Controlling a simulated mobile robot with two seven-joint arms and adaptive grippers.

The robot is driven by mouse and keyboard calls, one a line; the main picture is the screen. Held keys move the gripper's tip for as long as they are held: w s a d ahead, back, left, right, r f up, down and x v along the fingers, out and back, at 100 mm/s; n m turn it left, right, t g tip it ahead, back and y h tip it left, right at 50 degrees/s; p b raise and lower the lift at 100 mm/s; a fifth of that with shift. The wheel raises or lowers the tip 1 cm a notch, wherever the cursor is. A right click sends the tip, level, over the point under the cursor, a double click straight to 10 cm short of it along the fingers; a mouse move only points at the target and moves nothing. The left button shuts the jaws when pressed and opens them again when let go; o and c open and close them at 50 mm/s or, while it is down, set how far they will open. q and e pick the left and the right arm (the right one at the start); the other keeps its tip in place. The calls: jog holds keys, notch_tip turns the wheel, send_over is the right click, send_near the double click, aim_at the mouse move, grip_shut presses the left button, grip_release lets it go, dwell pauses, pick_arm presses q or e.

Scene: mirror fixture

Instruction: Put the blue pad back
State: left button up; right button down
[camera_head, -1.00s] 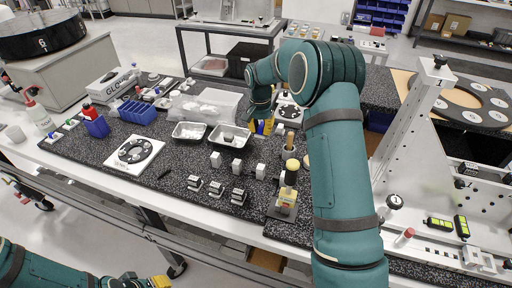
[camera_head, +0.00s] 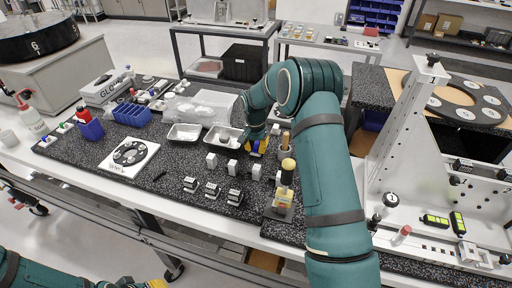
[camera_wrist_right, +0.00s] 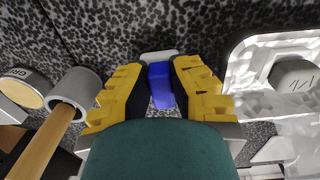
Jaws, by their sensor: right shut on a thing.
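The blue pad (camera_wrist_right: 160,84) is a small blue block between the yellow fingers of my right gripper (camera_wrist_right: 158,92), which is shut on it. A pale, rounded piece (camera_wrist_right: 158,56) shows at its far end; I cannot tell whether it is joined to the pad. In the head view my right gripper (camera_head: 257,147) is low over the speckled dark table, just right of a metal tray (camera_head: 222,136), and mostly hides the pad. My left gripper (camera_head: 152,283) shows only partly at the bottom edge; its opening cannot be seen.
A second metal tray (camera_head: 184,133) stands to the left. White blocks (camera_head: 233,167) and dark-and-white blocks (camera_head: 211,190) stand in front. A wooden-handled tool (camera_wrist_right: 52,130) is close to the gripper's left in the wrist view. A white fixture frame (camera_head: 400,160) rises at right.

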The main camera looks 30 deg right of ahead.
aim_at(255, 146)
jog(key=c, duration=1)
grip_release()
jog(key=shift+f, duration=0.15)
notch_tip(255, 146, up, 12)
jog(key=shift+w+a+r+p, duration=0.1)
jog(key=shift+w+r+p, duration=0.1)
jog(key=shift+p, duration=0.25)
jog(key=shift+s, duration=0.1)
